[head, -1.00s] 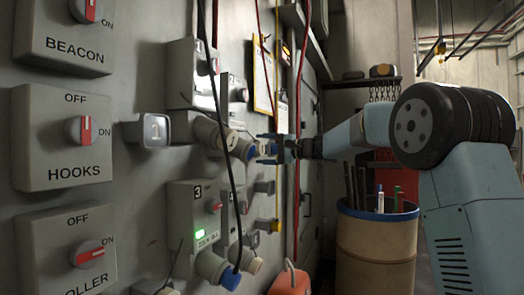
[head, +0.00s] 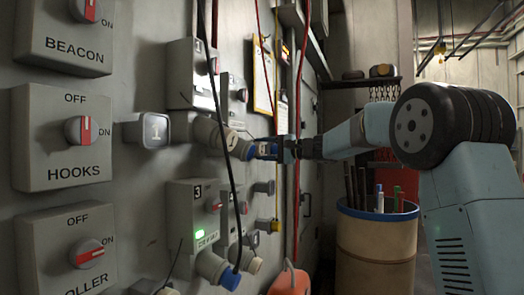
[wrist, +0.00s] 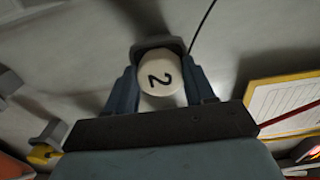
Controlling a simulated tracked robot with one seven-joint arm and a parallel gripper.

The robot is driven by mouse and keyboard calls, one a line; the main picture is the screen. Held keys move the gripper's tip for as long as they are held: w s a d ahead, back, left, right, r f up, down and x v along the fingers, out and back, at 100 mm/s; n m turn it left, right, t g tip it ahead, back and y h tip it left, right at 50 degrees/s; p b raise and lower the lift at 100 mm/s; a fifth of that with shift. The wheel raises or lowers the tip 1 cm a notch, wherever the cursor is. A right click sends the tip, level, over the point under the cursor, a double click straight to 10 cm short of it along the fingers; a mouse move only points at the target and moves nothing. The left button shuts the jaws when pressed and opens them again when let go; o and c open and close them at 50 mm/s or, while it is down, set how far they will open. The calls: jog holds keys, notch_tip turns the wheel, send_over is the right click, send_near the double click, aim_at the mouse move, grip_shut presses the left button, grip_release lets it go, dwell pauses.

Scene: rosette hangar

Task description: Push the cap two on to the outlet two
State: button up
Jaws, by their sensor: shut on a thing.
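Cap two shows in the wrist view as a cream round disc (wrist: 161,78) marked with a black 2. The blue fingers of my gripper (wrist: 160,92) stand on either side of it, shut on it. A dark grey square-edged piece shows behind the disc, close to the wall; it may be outlet two, but I cannot tell whether the cap is seated on it. The cap is mostly hidden there.
Switch boxes, including HOOKS (head: 62,137), line the wall. A dark cable (head: 220,100) hangs in front of the plugs. A barrel (head: 375,250) stands on the floor at right.

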jog(key=shift+c, duration=1.4)
jog(key=shift+d, duration=0.15)
jog(key=shift+v, duration=2.8)
jog(key=shift+s, duration=0.1)
